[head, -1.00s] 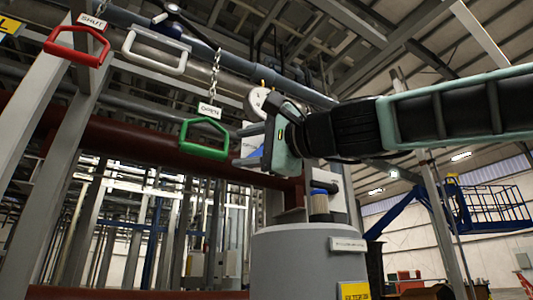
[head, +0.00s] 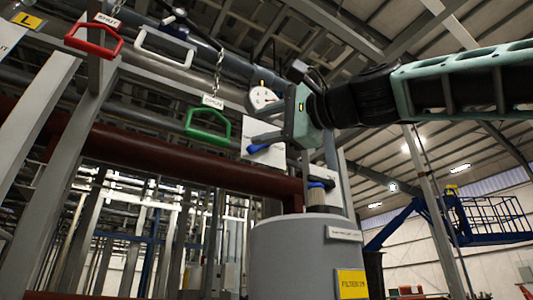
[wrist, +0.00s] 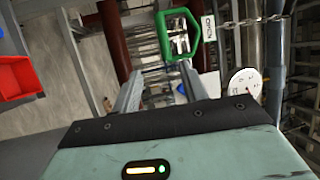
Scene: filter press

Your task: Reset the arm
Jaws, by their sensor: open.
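My gripper (head: 262,139) is in the upper middle of the head view, at the end of my arm coming in from the right. Its fingers point left and it is open with nothing between them. In the wrist view my gripper (wrist: 158,90) shows two grey fingers apart. A green triangular handle (head: 207,124) with an OPEN tag hangs on a chain to the left of my gripper, apart from it. The green handle (wrist: 178,34) also shows beyond the fingers in the wrist view.
A red handle (head: 94,38) tagged SHUT and a white handle (head: 163,46) hang at the upper left. A round gauge (head: 262,98) is just behind my gripper. A blue-handled lever (head: 259,148) is close to the fingers. A grey filter vessel (head: 303,255) stands below.

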